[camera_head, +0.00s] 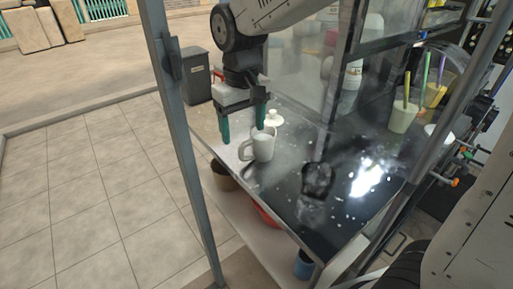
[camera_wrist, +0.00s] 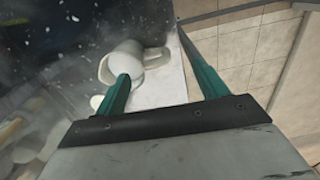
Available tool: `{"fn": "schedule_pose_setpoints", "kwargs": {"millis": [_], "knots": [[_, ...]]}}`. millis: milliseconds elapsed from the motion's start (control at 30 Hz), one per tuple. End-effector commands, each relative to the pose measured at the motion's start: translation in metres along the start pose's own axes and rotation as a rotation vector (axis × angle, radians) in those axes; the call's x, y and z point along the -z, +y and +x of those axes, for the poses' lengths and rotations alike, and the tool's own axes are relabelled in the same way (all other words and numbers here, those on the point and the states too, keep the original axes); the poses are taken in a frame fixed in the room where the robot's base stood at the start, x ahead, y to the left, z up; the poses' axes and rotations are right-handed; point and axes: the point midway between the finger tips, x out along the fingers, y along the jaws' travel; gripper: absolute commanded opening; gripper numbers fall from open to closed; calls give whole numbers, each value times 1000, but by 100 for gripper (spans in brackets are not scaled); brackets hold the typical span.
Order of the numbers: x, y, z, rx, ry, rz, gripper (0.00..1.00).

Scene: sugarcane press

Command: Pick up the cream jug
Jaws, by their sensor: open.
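The cream jug (camera_head: 264,148) appears to be the white, handled vessel standing upright near the left edge of the counter (camera_head: 300,205). Its handle faces left in the head view. My gripper (camera_head: 243,132) is open and points down, with two green fingers just above and beside the jug. In the wrist view my gripper (camera_wrist: 153,55) has its left finger overlapping the jug (camera_wrist: 120,62), and the handle shows between the fingers. I cannot tell whether a finger touches it. Part of the jug is hidden behind that finger.
A white lidded pot (camera_head: 274,118) stands just behind the jug. A pale cup with straws (camera_head: 403,117) is at the right. A metal post (camera_head: 180,130) rises at the counter's left. A grey bin (camera_head: 197,76) stands behind. The counter's front is mostly clear, with white specks.

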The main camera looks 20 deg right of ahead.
Motion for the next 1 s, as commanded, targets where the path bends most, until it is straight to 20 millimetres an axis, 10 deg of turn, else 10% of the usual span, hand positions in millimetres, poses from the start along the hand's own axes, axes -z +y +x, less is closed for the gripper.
{"fn": "schedule_pose_setpoints", "kwargs": {"millis": [500, 833, 1000], "knots": [[0, 8, 66, 0, -4, 0, 72], [1, 8, 74, 0, -1, 0, 72], [1, 8, 74, 0, -1, 0, 28]]}}
